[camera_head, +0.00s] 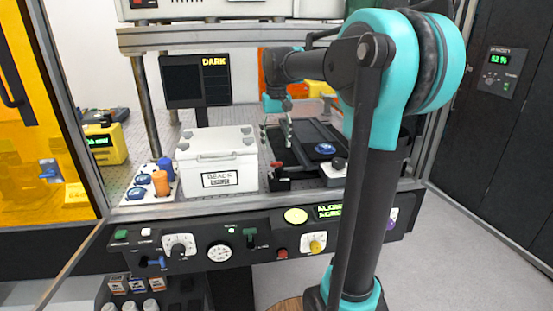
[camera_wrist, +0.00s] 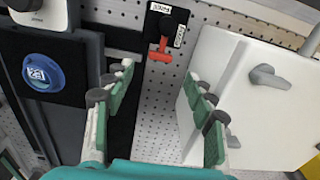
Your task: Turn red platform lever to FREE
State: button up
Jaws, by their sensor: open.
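The red platform lever (camera_wrist: 160,50) shows in the wrist view, ahead of my gripper (camera_wrist: 160,82) and between the lines of its fingers. It sits on a small black block (camera_wrist: 168,20) with two white labels, whose words I cannot read surely. The lever's red handle points down in that picture, and no finger touches it. My gripper is open and empty. In the head view the red lever (camera_head: 277,165) is small, right of the white box. My gripper (camera_head: 277,130) hangs above and behind it there, partly hidden by my arm.
A white lidded box (camera_head: 217,158) stands left of the lever; its grey latch (camera_wrist: 265,75) is near my right finger in the wrist view. A black stage (camera_head: 318,150) with a blue round piece (camera_wrist: 43,73) lies on the other side. A rack with blue and orange pieces (camera_head: 150,186) stands left.

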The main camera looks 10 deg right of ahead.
aim_at(278, 170)
notch_tip(278, 170, down, 7)
jog(key=shift+r, duration=0.15)
jog(key=shift+c, duration=0.6)
jog(key=c, duration=1)
jog(key=shift+c, duration=0.2)
